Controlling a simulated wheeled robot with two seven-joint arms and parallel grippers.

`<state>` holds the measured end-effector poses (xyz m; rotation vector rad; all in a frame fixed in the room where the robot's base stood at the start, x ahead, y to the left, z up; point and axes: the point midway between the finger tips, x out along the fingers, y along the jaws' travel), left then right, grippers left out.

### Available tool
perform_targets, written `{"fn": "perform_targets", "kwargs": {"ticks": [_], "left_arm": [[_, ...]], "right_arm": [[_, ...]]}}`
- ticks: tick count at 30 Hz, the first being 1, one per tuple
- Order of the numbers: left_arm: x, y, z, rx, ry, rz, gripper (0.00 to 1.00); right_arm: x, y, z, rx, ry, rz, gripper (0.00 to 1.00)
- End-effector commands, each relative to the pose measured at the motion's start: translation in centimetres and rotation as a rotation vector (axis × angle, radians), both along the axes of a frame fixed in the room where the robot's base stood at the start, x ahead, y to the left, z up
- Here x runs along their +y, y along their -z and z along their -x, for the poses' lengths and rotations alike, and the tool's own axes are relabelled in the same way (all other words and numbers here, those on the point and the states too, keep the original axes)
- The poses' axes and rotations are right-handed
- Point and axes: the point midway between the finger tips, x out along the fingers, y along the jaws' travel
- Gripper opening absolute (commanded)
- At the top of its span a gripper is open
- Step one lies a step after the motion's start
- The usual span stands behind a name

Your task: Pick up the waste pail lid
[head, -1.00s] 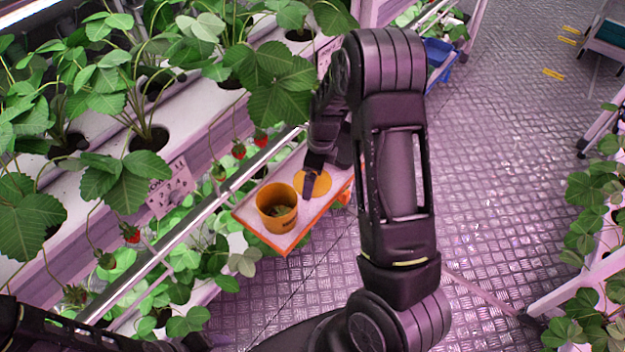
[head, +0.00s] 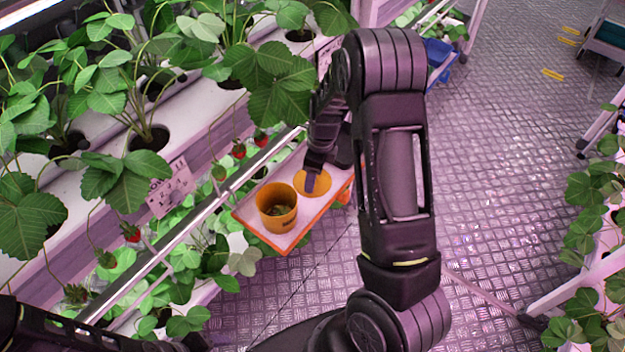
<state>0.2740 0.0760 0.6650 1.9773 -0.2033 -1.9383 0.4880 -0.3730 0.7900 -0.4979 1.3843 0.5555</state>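The waste pail lid, a flat yellow-orange disc (head: 322,184), shows on the small white tray with an orange edge (head: 290,240), behind and right of the pail. The orange waste pail (head: 277,218) stands upright and open on the tray, with some green matter inside. My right gripper (head: 310,184) points down over the lid and covers part of it. Its fingertips overlap the lid; I cannot tell whether they touch or grip it. My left arm shows only at the lower left edge, and its gripper is out of view.
White racks with strawberry plants (head: 128,190) fill the left, with a metal rail (head: 180,232) and hanging berries close to the tray. More plants (head: 590,200) stand at the right.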

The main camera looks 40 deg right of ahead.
Motion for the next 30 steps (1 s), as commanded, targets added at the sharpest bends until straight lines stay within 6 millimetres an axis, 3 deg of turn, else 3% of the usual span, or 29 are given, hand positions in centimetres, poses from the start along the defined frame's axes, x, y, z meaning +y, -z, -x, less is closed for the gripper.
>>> {"fn": "perform_targets", "kwargs": {"ticks": [4, 19, 21, 30], "left_arm": [[0.0, 0.1, 0.0, 0.0, 0.0, 0.0, 0.68], [0.0, 0.2, 0.0, 0.0, 0.0, 0.0, 0.68], [0.0, 0.2, 0.0, 0.0, 0.0, 0.0, 0.68], [0.0, 0.4, 0.0, -0.001, 0.001, 0.001, 0.68]], "right_arm": [[0.1, 0.5, 0.3, 0.009, -0.001, -0.002, 0.19], [0.2, 0.3, 0.5, 0.014, -0.001, -0.003, 0.16], [0.2, -0.2, 0.5, 0.014, -0.001, -0.003, 0.0], [0.2, -5.9, 0.1, 0.003, -0.002, -0.001, 0.0]]}}
